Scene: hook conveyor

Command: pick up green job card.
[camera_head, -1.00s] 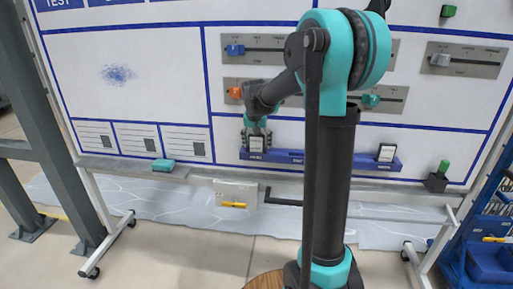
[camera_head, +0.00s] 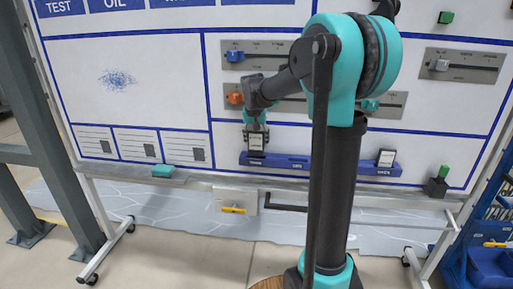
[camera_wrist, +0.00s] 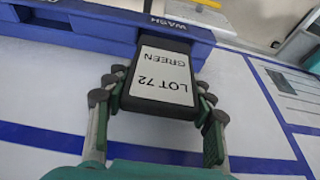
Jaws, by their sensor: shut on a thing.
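In the head view the card (camera_head: 256,142) stands at the left end of a blue rack (camera_head: 280,162), below my gripper (camera_head: 256,133). Whether its foot still touches the rack cannot be told. The rack (camera_wrist: 75,25) also shows in the wrist view, with a "WASH" label beside the card.
Another white card (camera_head: 386,157) stands at the rack's right end. Sliders, including a blue one (camera_head: 235,56) and an orange one (camera_head: 235,98), are on the whiteboard above. A teal block (camera_head: 163,171) lies on the ledge at left. A green-topped block (camera_head: 437,183) stands right.

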